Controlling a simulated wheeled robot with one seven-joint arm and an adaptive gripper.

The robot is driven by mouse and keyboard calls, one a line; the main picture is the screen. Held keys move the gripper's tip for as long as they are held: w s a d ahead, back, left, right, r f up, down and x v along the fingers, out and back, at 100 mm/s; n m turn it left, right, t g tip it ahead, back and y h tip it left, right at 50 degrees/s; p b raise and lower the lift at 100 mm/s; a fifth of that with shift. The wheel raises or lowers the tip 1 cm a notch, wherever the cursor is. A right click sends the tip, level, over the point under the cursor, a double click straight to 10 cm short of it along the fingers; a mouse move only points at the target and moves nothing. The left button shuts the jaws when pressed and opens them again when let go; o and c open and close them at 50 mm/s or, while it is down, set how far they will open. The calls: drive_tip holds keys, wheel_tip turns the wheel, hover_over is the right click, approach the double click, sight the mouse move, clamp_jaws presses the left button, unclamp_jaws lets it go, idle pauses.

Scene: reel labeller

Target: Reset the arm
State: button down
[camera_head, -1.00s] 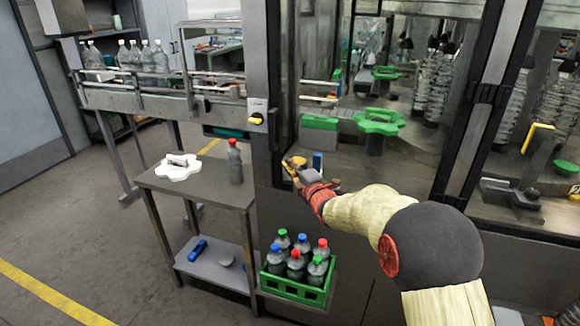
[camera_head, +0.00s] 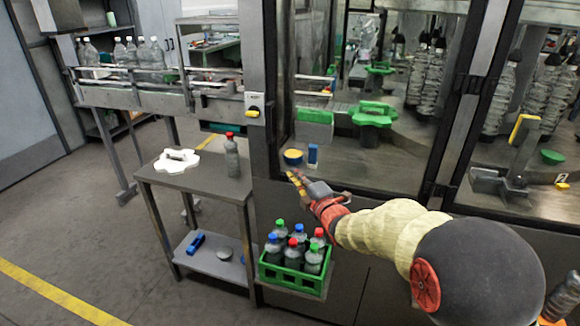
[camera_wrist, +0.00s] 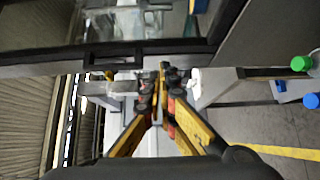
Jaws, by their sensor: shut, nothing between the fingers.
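My gripper (camera_head: 293,175) is in front of the machine's lower sill in the head view, above the green crate and right of the small table. Its yellow fingers also show in the wrist view (camera_wrist: 163,82), close together with nothing between them. My arm reaches in from the lower right.
A green crate (camera_head: 290,283) of capped bottles hangs on the machine front below my gripper. The machine window (camera_head: 400,168) stands close behind my gripper. Floor at left is clear.

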drive_tip(key=s+d+f+m+g+h, duration=0.2)
drive_tip(key=d+f+m, duration=0.15)
drive_tip(key=f, duration=0.25)
drive_tip(key=s+d+f+m+g+h, duration=0.2)
drive_tip(key=f+m, duration=0.2)
drive_tip(key=f, duration=0.2)
drive_tip(key=s+d+f+m+g+h, duration=0.3)
drive_tip(key=s+d+m+g, duration=0.3)
drive_tip(key=s, duration=0.6)
drive_tip(key=s+d+r+m+g, duration=0.1)
drive_tip(key=s+r+m, duration=0.15)
drive_tip(key=s, duration=0.65)
drive_tip(key=s+d+r+m+g, duration=0.1)
drive_tip(key=s+r+m, duration=0.15)
drive_tip(key=s, duration=0.55)
drive_tip(key=s+d+r+m+g, duration=0.15)
drive_tip(key=s+m, duration=0.25)
drive_tip(key=s, duration=0.5)
drive_tip(key=s+r+t, duration=0.2)
drive_tip(key=s+r, duration=0.2)
drive_tip(key=r, duration=0.3)
drive_tip(key=shift+s+a, duration=0.35)
drive_tip(key=shift+t, duration=0.25)
